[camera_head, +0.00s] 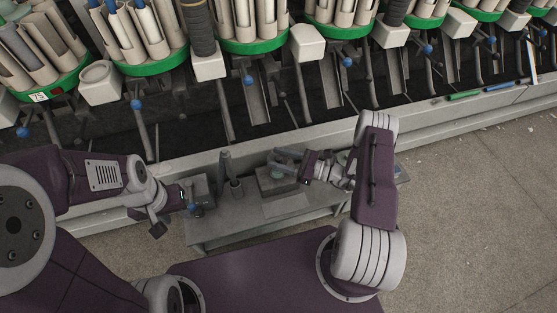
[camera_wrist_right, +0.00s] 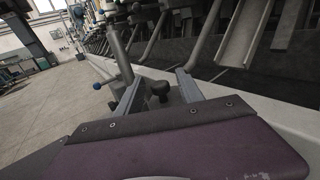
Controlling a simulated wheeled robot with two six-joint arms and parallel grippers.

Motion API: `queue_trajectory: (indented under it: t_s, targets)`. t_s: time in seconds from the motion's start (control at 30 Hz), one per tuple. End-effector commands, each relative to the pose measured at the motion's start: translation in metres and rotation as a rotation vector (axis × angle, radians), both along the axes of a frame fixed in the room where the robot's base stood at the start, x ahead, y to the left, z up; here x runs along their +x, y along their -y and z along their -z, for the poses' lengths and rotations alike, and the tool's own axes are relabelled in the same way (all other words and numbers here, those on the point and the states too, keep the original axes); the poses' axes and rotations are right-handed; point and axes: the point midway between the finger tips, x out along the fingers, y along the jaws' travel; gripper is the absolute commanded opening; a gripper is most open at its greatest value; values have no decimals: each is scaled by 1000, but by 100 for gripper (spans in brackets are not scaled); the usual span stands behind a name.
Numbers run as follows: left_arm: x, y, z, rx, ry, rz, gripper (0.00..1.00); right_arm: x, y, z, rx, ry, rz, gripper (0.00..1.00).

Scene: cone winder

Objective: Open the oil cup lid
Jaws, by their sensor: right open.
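My right gripper (camera_head: 288,164) is over a grey box (camera_head: 266,185) on the low bench in the head view. Its fingers (camera_wrist_right: 160,90) are spread in the right wrist view, with a gap between them. A small dark rounded knob (camera_wrist_right: 160,87) shows in that gap, apart from both fingers; I cannot tell whether it is the oil cup lid. A greenish round part shows by the right fingers in the head view, partly hidden. My left gripper (camera_head: 172,207) is at the bench's left end, near a blue knob (camera_head: 196,210); its fingers are too unclear to judge.
The grey bench (camera_head: 245,226) stands before the cone winder, with upright posts (camera_head: 229,172) between my grippers. Yarn cones in green-rimmed holders (camera_head: 254,44) line the back. Green and blue tubes (camera_head: 463,96) lie on the machine's ledge at right. The floor (camera_head: 470,200) at right is clear.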

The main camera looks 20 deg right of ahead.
Motion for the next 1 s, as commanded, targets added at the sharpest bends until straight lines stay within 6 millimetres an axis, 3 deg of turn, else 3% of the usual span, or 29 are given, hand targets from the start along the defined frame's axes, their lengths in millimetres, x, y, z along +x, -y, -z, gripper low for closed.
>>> queue_trajectory:
  t_s: [0.23,0.4,1.0]
  targets:
    - [0,0,0,0,0,0,36,1,-1,-1,0,0,0,44]
    - [0,0,0,0,0,0,36,1,-1,0,0,0,0,0]
    - [0,0,0,0,0,0,36,1,-1,0,-1,-1,0,0]
